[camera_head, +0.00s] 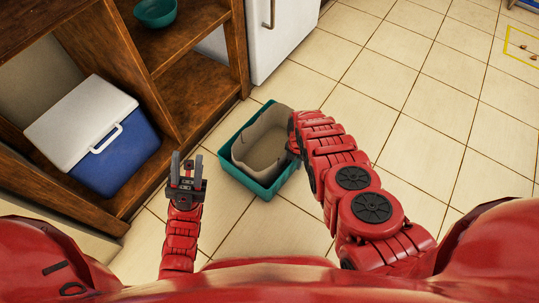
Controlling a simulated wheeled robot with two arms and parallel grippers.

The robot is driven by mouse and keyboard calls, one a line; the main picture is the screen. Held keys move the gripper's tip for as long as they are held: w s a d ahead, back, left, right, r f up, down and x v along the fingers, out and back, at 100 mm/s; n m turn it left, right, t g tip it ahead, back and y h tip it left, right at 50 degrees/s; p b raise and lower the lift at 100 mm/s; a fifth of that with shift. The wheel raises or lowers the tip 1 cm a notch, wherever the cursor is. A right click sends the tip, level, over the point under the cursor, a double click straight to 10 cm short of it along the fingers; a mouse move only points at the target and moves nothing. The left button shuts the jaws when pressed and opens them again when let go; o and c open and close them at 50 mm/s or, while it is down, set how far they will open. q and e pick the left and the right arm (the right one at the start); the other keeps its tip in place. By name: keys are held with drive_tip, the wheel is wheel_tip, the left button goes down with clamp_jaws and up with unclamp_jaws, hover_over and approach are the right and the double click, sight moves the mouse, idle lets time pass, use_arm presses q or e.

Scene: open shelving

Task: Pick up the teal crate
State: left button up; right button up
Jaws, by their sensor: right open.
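The teal crate (226,157) stands on the tiled floor in front of the wooden shelving, with a beige, open-topped liner or container (246,146) inside it. My left gripper (187,163) is to the left of the crate, apart from it, with its two fingers spread and nothing between them. My right arm (335,165) comes in from the right and its end reaches the crate's right side. The right gripper's fingers are hidden behind the arm there, so I cannot see whether they touch the crate.
Wooden shelving (200,82) stands at the left, holding a blue and white cooler (125,150) low down and a teal bowl (155,12) higher up. A white cabinet or fridge (285,35) is behind the crate. The tiled floor (430,110) to the right is mostly clear.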

drive_tip(key=shift+r, duration=0.1)
clamp_jaws()
drive_tip(key=shift+w, duration=0.1)
idle(1.2)
